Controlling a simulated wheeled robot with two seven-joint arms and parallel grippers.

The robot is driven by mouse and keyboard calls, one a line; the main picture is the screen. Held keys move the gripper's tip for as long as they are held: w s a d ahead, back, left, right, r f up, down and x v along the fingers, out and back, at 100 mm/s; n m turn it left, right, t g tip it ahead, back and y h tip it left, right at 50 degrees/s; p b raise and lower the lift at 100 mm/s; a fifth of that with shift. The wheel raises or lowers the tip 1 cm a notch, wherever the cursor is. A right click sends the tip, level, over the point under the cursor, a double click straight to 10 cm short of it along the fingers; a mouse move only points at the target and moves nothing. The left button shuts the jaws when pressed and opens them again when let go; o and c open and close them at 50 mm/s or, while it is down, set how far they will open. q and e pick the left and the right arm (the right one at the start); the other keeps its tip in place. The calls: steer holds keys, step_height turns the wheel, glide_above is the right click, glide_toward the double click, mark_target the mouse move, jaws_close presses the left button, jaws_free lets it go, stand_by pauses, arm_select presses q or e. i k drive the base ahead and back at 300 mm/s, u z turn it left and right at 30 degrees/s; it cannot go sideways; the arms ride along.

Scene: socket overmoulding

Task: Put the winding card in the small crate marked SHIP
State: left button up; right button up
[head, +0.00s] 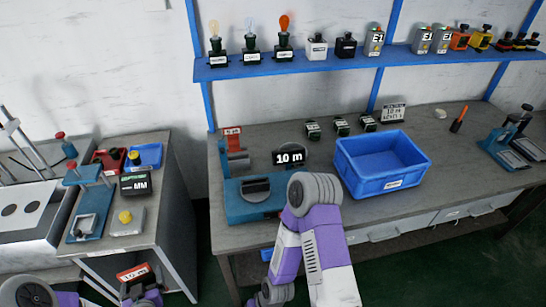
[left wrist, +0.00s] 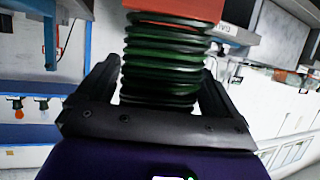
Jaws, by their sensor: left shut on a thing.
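My left gripper (head: 143,292) is at the bottom left of the head view, low in front of the left bench. It is shut on the winding card, whose red and white label (head: 133,272) shows above the fingers. In the left wrist view the card is a stack of dark green wire turns (left wrist: 165,62) with an orange-red part (left wrist: 178,8) at the top, between the two fingers (left wrist: 160,95). A blue crate (head: 380,186) with a white label stands on the main bench. Its label is too small to read, and it looks empty. My right gripper is not in view.
My right arm crosses in front of the main bench. The left bench (head: 170,190) carries a press, a meter (head: 135,184) and small trays.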

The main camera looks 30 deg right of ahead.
mark_target(387, 169)
steer(key=z, duration=0.75)
steer(key=k, duration=1.1)
steer(key=z, duration=2.05)
steer(key=i, duration=1.4)
steer(key=u, duration=0.4)
